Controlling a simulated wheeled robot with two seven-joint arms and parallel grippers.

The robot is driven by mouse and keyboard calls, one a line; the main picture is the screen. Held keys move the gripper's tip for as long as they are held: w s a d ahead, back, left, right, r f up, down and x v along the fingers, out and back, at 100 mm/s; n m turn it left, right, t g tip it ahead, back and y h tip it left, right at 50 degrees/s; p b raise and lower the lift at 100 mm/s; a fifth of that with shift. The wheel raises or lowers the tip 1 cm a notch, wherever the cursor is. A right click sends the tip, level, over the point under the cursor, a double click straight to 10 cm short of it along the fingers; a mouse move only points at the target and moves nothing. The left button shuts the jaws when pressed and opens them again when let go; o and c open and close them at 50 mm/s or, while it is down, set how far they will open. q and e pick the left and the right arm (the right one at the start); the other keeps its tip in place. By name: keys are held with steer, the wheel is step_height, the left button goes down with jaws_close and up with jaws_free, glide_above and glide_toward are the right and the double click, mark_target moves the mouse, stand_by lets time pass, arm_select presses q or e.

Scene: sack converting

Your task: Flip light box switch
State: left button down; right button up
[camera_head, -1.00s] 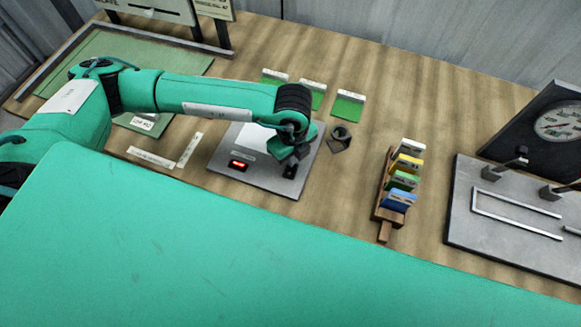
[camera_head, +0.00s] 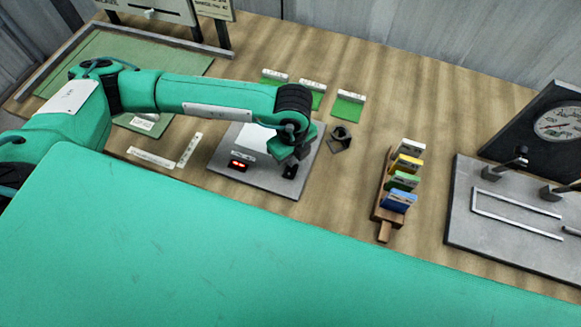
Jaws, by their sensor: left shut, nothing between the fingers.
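The light box (camera_head: 262,182) is a grey plate on the bench with a pale panel (camera_head: 256,137) on top. A small black unit with a red lit face (camera_head: 239,166) sits at its left front. A small black switch (camera_head: 290,172) sits at its right front. My left gripper (camera_head: 284,168) is shut and empty, pointing down over the plate just left of the switch. I cannot tell whether its tips touch the switch. My left arm hides part of the box's back edge. My right gripper is not in view.
A wooden rack (camera_head: 384,229) with several coloured cards stands to the right. A dark ring-like holder (camera_head: 340,138) is just right of the box. A grey fixture plate (camera_head: 468,224) and dial gauge (camera_head: 560,122) fill the far right.

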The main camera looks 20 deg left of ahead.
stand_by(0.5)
arm_select(q)
steer(key=shift+f, duration=0.2)
steer(key=shift+f+b, duration=0.75)
steer(key=shift+b, duration=0.1)
stand_by(0.4)
steer(key=shift+r+p, duration=1.9)
steer(key=shift+r, duration=1.65)
steer(key=shift+f, duration=0.1)
